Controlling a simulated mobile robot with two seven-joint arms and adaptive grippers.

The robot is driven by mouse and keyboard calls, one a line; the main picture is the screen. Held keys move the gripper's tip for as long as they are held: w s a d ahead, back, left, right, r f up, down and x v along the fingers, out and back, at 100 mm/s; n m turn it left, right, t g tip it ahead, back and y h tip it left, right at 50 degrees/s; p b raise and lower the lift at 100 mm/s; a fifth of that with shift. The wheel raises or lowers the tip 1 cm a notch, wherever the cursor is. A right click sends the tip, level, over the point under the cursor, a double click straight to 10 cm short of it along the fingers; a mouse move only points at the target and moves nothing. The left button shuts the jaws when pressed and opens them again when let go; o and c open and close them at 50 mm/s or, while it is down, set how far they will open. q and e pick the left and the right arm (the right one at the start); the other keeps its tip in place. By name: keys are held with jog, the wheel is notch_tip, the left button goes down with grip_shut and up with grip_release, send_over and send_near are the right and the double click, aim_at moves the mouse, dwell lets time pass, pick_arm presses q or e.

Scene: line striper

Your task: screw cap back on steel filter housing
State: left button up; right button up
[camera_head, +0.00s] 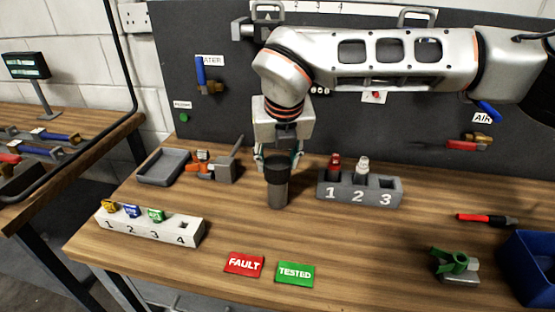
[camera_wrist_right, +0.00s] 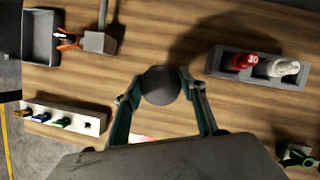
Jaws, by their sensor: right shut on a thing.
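The steel filter housing (camera_head: 278,193) stands upright on the wooden bench, a grey-brown cylinder. Its dark cap (camera_head: 277,168) is at the top of the housing, with no clear gap between them; I cannot tell whether the threads are engaged. My right gripper (camera_head: 278,163) comes down from above and is shut on the cap. In the right wrist view the round dark cap (camera_wrist_right: 161,85) lies between the teal fingers of the right gripper (camera_wrist_right: 160,93) and hides the housing below. My left gripper is not in view.
A grey numbered block (camera_head: 360,201) with red and white bottles stands to the right. A white numbered block (camera_head: 150,228) stands at the front left. A grey tray (camera_head: 164,168) and a small orange-grey clamp (camera_head: 205,166) sit behind left. FAULT (camera_head: 244,264) and TESTED (camera_head: 296,273) tags lie in front.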

jog(key=shift+a+f+m+h, duration=0.1)
jog(key=shift+m+h, duration=0.3)
jog(key=shift+m, duration=0.7)
jog(key=o, duration=1.7)
jog(key=shift+m, duration=0.3)
jog(key=shift+r, duration=0.2)
jog(key=shift+p+v, duration=0.6)
jog(key=shift+v, duration=0.7)
jog(key=shift+p+v, duration=0.9)
jog(key=shift+v, duration=1.25)
jog(key=shift+f, duration=0.1)
